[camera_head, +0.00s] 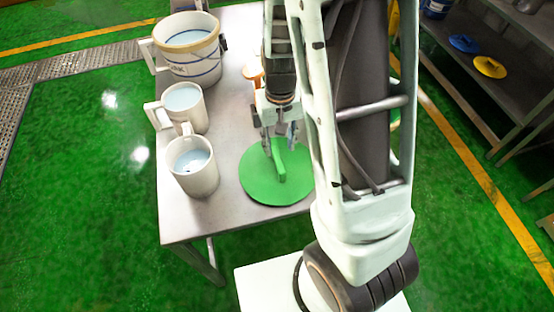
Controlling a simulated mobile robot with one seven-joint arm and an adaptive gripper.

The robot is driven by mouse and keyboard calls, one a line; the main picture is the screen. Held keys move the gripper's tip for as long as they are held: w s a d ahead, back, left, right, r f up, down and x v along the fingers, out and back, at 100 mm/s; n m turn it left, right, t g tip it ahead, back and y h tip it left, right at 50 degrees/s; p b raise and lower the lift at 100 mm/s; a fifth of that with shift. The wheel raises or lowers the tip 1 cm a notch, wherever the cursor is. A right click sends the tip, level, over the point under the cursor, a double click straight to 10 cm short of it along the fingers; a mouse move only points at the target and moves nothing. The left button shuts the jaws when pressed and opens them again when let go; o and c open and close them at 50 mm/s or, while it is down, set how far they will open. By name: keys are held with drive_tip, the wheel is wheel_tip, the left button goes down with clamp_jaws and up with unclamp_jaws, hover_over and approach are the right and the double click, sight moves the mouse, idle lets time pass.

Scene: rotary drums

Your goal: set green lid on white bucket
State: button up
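The green lid (262,189) is a flat round disc with a raised bar handle, on the grey table near its front edge. My gripper (279,146) points down at the far end of the handle. Its fingers look spread, one on each side of the handle; I cannot tell whether they touch it. A large white bucket (196,66) with blue bands, a tan rim and side handles stands upright at the back left of the table. Its top is uncovered and pale blue content shows inside. My arm hides the right part of the table.
Two white jugs with handles, a middle one (190,112) and a nearer one (196,178), stand between the bucket and the table's front left. An orange object (252,72) sits behind my gripper. A dark shelf (495,95) with blue and yellow lids is at right.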

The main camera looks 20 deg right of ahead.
sight(278, 159)
drive_tip(key=shift+w+a+f, duration=0.1)
drive_tip(key=shift+f, duration=2.3)
drive_tip(key=shift+w+f, duration=0.1)
drive_tip(key=shift+f, duration=2.3)
drive_tip(key=shift+f, duration=0.2)
drive_tip(key=shift+c, duration=0.3)
clamp_jaws()
